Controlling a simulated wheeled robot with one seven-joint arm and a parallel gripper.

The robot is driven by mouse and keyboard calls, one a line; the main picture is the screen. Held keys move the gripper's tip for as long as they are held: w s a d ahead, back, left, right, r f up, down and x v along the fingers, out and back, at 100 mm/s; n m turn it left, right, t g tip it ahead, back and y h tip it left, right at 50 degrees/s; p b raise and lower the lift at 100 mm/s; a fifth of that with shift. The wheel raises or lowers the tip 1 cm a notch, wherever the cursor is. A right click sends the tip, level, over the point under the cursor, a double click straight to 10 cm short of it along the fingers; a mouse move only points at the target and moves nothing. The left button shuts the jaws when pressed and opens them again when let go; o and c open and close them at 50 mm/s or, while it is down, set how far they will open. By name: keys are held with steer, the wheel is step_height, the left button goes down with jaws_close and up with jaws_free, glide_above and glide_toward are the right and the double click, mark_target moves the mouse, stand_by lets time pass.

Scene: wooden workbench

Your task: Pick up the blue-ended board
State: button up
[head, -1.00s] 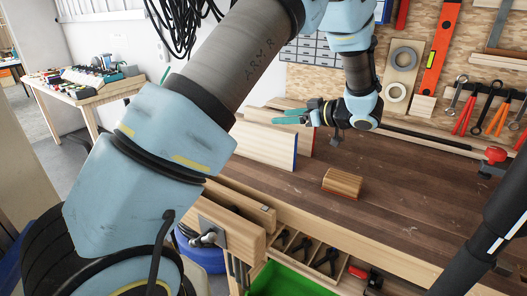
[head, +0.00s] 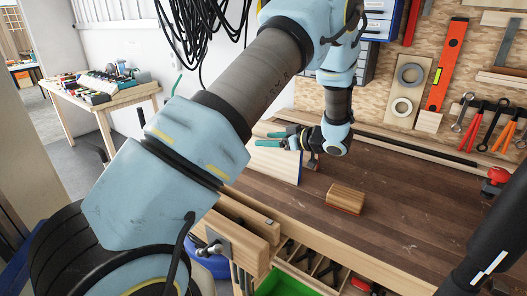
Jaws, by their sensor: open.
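The blue-ended board (head: 272,163) is a pale wooden board standing on edge near the left end of the workbench, with a blue strip on its right end. My arm hides its left part. My gripper (head: 262,140) has teal fingers that point left and are apart, with nothing seen held. It is at the board's top edge near the blue end and overlaps it in the picture. I cannot tell whether the fingers touch the board or straddle it.
Another pale board (head: 262,128) stands just behind. A small striped wood block (head: 345,198) lies on the workbench (head: 400,220) to the right, with bare top around it. A red clamp (head: 496,175) is at the right edge. Tools hang on the back wall.

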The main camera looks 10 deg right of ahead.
steer(key=shift+w+a+f, duration=0.15)
steer(key=shift+w+a, duration=0.1)
steer(key=shift+c, duration=0.4)
jaws_close()
stand_by(0.9)
